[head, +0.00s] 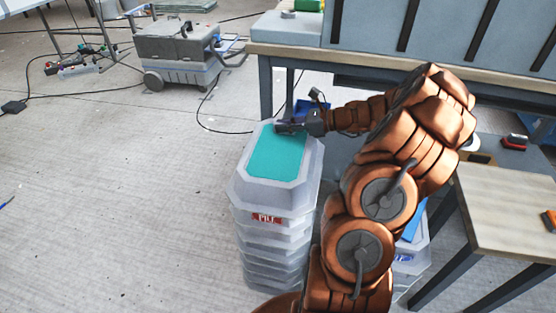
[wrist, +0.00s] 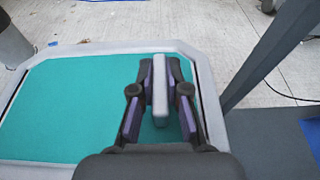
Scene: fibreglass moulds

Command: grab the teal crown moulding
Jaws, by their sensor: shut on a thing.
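The teal crown moulding (head: 272,160) is the top piece of a stack of pale grey moulds, with a flat teal panel and a grey bevelled rim. In the wrist view its teal face (wrist: 65,105) fills much of the left and middle. My gripper (head: 290,127) is at the far right part of its top. In the wrist view my gripper (wrist: 159,75) is shut on a pale grey upright bar (wrist: 160,95) over the teal face. The bar looks like a grip on the moulding; its base is partly hidden by the fingers.
The stack (head: 275,235) stands on the concrete floor, with a red label on its side. A workbench (head: 400,60) is behind it. A wooden-topped table (head: 510,205) is at right. A grey wheeled case (head: 178,55) is at back left.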

